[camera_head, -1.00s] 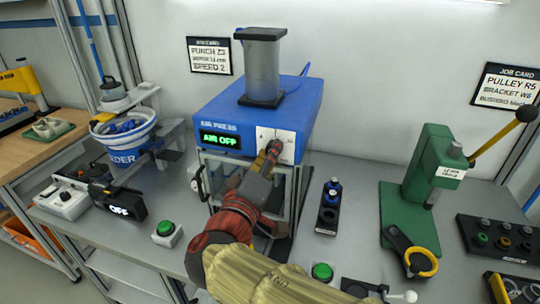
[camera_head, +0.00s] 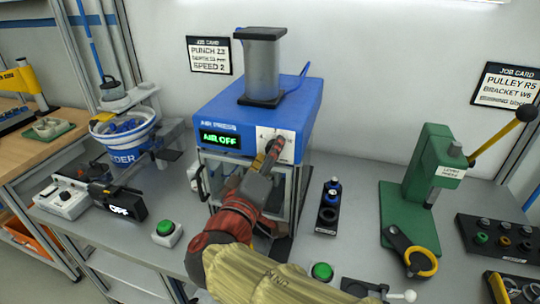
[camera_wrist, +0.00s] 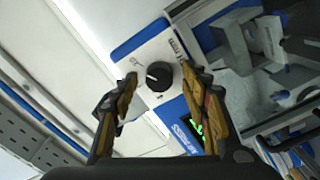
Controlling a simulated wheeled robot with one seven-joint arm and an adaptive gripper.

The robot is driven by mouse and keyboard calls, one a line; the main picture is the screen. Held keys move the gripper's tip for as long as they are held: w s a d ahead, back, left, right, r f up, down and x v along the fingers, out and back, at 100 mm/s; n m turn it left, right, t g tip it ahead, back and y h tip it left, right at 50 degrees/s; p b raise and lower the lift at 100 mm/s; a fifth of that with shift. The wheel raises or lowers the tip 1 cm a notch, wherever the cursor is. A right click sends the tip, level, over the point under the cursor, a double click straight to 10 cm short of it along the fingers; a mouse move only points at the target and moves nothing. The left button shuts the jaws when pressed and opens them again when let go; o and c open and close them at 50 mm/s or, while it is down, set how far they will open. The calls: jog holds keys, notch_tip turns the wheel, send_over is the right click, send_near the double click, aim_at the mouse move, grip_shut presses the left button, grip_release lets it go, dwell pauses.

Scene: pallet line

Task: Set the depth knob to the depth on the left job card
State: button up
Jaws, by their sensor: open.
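The blue air press (camera_head: 250,112) stands on the bench with its display reading AIR OFF. Its white knob panel (camera_head: 290,147) is partly covered by my gripper (camera_head: 275,150). In the wrist view the round black knob (camera_wrist: 159,76) has a white pointer line and sits on the white panel (camera_wrist: 150,50). My gripper (camera_wrist: 160,88) is open, its fingers on either side of the knob; I cannot tell whether they touch it. The left job card (camera_head: 209,55) on the wall reads PUNCH Z3, a blurred depth line, and SPEED 2.
A feeder bowl (camera_head: 122,130) and a control box (camera_head: 62,200) stand left of the press. Green buttons (camera_head: 165,228) are on the bench in front. A green lever press (camera_head: 425,180) stands right. Another job card (camera_head: 507,86) hangs on the right wall.

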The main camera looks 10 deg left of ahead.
jog(key=s, duration=1.2)
jog(key=shift+a, duration=0.45)
